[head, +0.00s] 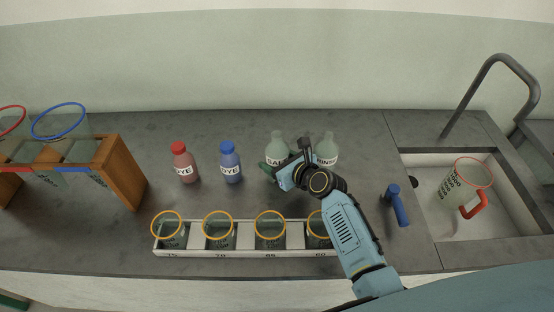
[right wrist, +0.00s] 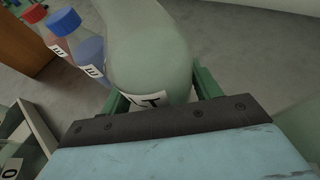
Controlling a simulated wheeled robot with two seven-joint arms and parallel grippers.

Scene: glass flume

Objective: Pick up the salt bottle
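The salt bottle (head: 277,140) is a pale grey-green bottle with a white label, standing upright on the counter behind my right gripper. In the right wrist view the bottle (right wrist: 150,55) fills the upper middle, with the end of its label showing. My right gripper (head: 271,164) is at the bottle's lower part. In the right wrist view its green fingers (right wrist: 161,95) lie on either side of the bottle. Whether both fingers press on it cannot be told. My left gripper is not in view.
A similar pale bottle (head: 327,147) stands just right of the gripper. Red (head: 185,163) and blue (head: 230,162) dye bottles stand to the left. A white rack (head: 245,251) with several orange-rimmed beakers lies in front. A blue-handled item (head: 398,205) and a sink (head: 425,160) are at right.

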